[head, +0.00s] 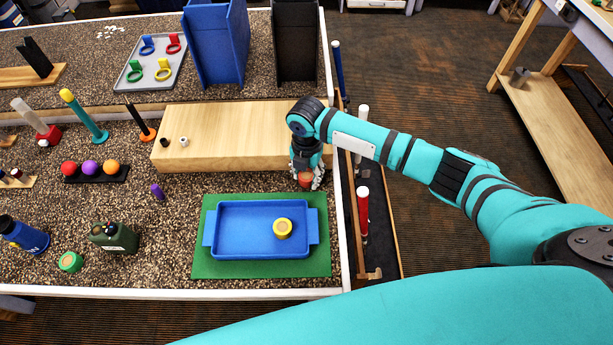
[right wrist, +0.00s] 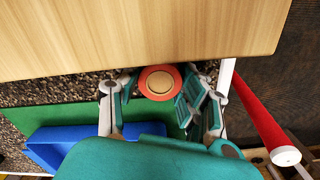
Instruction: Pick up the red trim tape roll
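The red trim tape roll (head: 305,179) is a small red ring with a tan centre. It sits on the speckled bench top by the right edge, just in front of the wooden block. In the right wrist view the roll (right wrist: 159,82) lies between the fingertips of my right gripper (right wrist: 158,86). The fingers are apart, with a small gap on the roll's left; whether the right finger touches it I cannot tell. In the head view my right gripper (head: 307,172) points down over the roll and partly hides it. My left gripper is out of view.
The wooden block (head: 225,135) stands right behind the roll. A blue tray (head: 260,206) holding a yellow roll (head: 282,228) lies on a green mat (head: 212,268) in front. A red-gripped club (head: 363,210) stands beyond the bench's right edge.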

